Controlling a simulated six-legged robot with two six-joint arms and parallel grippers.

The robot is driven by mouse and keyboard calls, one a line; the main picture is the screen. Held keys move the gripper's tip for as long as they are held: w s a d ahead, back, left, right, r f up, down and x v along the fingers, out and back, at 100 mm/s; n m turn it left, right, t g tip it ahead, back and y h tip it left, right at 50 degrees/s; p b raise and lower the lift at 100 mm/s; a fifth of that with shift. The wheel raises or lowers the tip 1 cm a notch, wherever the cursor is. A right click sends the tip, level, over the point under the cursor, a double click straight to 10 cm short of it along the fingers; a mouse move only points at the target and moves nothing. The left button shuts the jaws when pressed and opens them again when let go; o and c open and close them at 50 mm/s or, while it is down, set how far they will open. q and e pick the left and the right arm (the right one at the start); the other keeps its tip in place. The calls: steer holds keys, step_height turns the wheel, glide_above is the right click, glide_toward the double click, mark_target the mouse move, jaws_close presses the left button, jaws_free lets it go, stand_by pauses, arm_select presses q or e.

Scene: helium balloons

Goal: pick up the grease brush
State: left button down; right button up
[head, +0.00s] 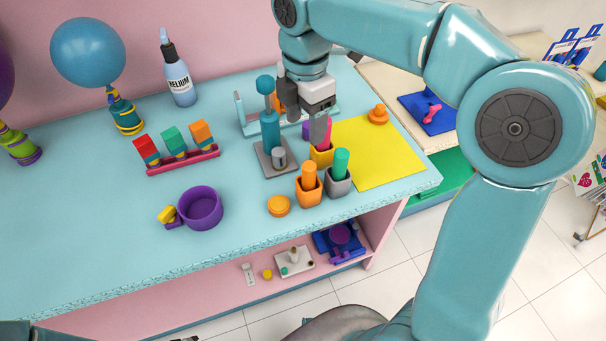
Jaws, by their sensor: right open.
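My right gripper (304,120) is open and points down over the back right of the teal table, close to a teal upright stand (270,130). A pink handle (327,132) stands in a yellow holder (322,158) just below and right of its fingers. An orange handle (309,177) stands in an orange holder (308,193), and a green handle (341,162) in a grey holder (339,184). I cannot tell which thing is the grease brush. The fingers partly hide what is behind them. My left gripper is not in view.
A yellow mat (380,165) lies right of the holders, with an orange knob (378,114) at its back edge. A purple pot (201,207), a red rack (183,160) of coloured blocks, a helium bottle (178,75) and a blue balloon (88,52) are left. The table's front left is clear.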

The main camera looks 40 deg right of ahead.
mark_target(310, 164)
steer(key=f, duration=0.9)
steer(key=shift+s+d+f, duration=0.1)
steer(key=shift+s+f, duration=0.2)
steer(key=shift+f, duration=0.1)
steer(key=shift+s+d+f, duration=0.1)
steer(key=shift+f, duration=0.15)
steer(key=f, duration=0.5)
steer(key=shift+d, duration=0.2)
steer(key=c, duration=1.1)
